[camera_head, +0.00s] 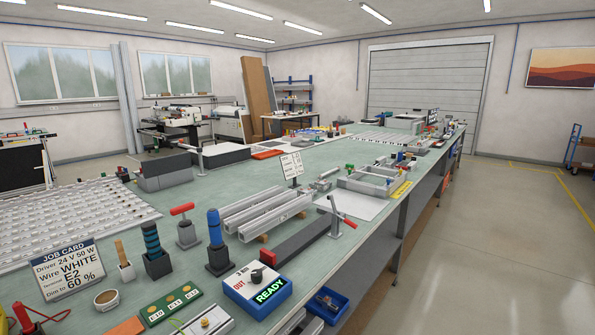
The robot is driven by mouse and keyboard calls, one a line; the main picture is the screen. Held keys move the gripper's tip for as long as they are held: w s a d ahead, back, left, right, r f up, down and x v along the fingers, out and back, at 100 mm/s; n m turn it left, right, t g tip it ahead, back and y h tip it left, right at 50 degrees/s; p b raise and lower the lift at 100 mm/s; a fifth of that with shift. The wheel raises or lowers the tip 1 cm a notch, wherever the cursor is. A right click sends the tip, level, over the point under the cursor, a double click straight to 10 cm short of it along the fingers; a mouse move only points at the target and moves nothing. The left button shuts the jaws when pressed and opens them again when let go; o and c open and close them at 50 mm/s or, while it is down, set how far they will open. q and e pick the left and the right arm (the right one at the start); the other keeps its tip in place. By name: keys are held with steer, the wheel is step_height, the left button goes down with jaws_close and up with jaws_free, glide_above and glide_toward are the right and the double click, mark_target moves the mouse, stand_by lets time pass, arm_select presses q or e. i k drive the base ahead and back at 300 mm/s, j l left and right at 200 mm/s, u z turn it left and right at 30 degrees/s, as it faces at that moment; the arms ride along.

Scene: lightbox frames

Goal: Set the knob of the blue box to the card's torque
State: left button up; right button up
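The blue box (251,307) stands near the front edge of the bench. Its pale top panel carries a dark round knob (256,275), red lettering that looks like "OUT", and a green lit "READY" display (270,291). The knob's exact pointer setting is too small to read. Neither gripper is in view.
A black-and-blue driver in a stand (217,243) and a dark bar (300,241) stand just behind the box. A blue bin (328,305) is to its right. A green terminal board (178,303) lies to its left. Aluminium rails (262,210) lie farther back.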

mark_target(257, 274)
steer(key=i+l+u, duration=0.15)
steer(key=i+l, duration=0.7)
